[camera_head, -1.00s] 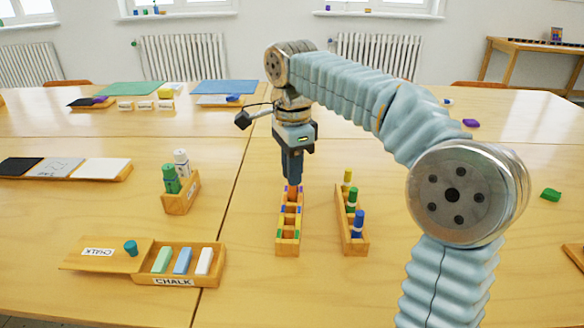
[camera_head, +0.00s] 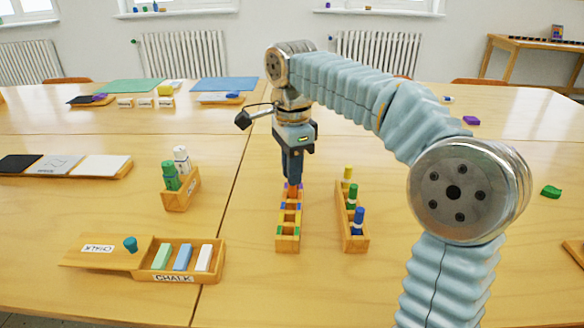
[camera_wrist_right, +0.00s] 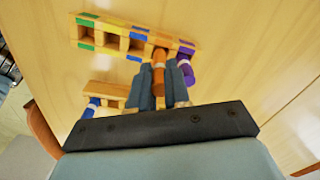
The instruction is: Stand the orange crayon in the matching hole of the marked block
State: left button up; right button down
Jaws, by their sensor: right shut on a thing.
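The marked block (camera_head: 288,243) is a narrow wooden holder with coloured marks, standing in the middle of the near table. It also shows at the top of the wrist view (camera_wrist_right: 109,40). My right gripper (camera_head: 292,180) points down at its far end. In the wrist view its fingers (camera_wrist_right: 161,95) are shut on the orange crayon (camera_wrist_right: 158,75). The crayon's lower end meets the block between the blue and purple marks. I cannot tell how deep it sits. A purple crayon (camera_wrist_right: 187,72) stands beside it at the block's end. My left gripper is not in view.
A wooden rack (camera_head: 355,243) with yellow, green and blue pieces stands close on the right. To the left are a holder (camera_head: 182,203) with green and white pieces and a chalk box (camera_head: 175,278).

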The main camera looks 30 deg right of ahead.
jog(key=shift+f+b, duration=0.3)
jog(key=shift+f, duration=0.6)
dwell(1.4)
jog(key=c, duration=1)
grip_release()
jog(key=shift+o, duration=1.1)
notch_tip(320, 180, up, 2)
jog(key=shift+r+p, duration=0.25)
jog(key=shift+p, duration=1)
jog(key=shift+r, duration=1.8)
